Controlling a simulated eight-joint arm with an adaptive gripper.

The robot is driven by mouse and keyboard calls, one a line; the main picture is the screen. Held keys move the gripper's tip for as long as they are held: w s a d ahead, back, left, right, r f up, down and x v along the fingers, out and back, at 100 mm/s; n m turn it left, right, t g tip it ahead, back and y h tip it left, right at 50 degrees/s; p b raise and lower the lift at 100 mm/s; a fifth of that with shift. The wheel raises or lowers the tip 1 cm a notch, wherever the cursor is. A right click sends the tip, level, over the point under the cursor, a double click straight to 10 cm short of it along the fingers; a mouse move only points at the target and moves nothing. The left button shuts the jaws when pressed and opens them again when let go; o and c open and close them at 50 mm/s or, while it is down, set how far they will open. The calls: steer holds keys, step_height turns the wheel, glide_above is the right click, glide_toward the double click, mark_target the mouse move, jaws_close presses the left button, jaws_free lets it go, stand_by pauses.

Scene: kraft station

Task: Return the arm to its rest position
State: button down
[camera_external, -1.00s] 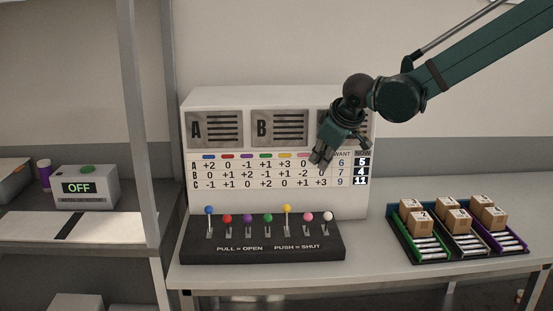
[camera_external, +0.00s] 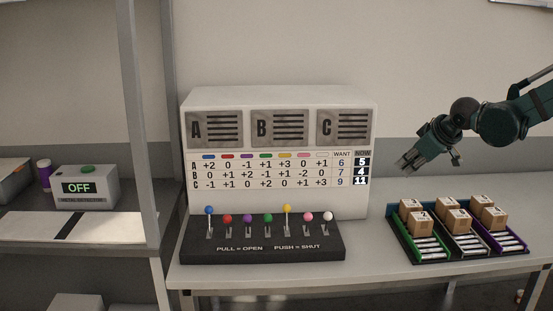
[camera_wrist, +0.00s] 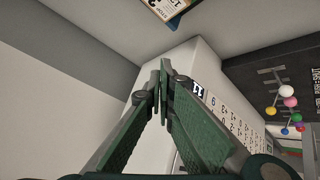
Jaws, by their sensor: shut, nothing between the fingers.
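My gripper (camera_external: 408,164) is dark green and hangs in the air at the right, above the bench and clear of the white panel box (camera_external: 280,100). In the wrist view the two fingers of my gripper (camera_wrist: 162,92) meet at their tips, with nothing held between them. The arm reaches in from the right edge of the outside view.
A black lever box (camera_external: 262,250) with several coloured knobs stands before the panel. The blue and yellow levers stand higher than the others. A tray (camera_external: 432,257) of small cartons sits on the bench below my gripper. A grey box (camera_external: 88,187) reading OFF is on the left shelf.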

steer(key=s+d+r+m+h+p, duration=0.1)
steer(key=s+d+r+m, duration=0.15)
steer(key=d, duration=0.75)
steer(key=s+d+r+m+h, duration=0.1)
steer(key=s+d+r+m, duration=0.15)
steer(key=d, duration=0.85)
steer(key=s+d+r+m+p, duration=0.1)
steer(key=s+d+m, duration=0.2)
steer(key=s+d, duration=0.8)
steer(key=shift+s+d+m+g+h+p, duration=0.15)
steer(key=shift+d+m+g+h+p, duration=0.2)
steer(key=shift+d, duration=1.45)
steer(key=shift+r, duration=0.1)
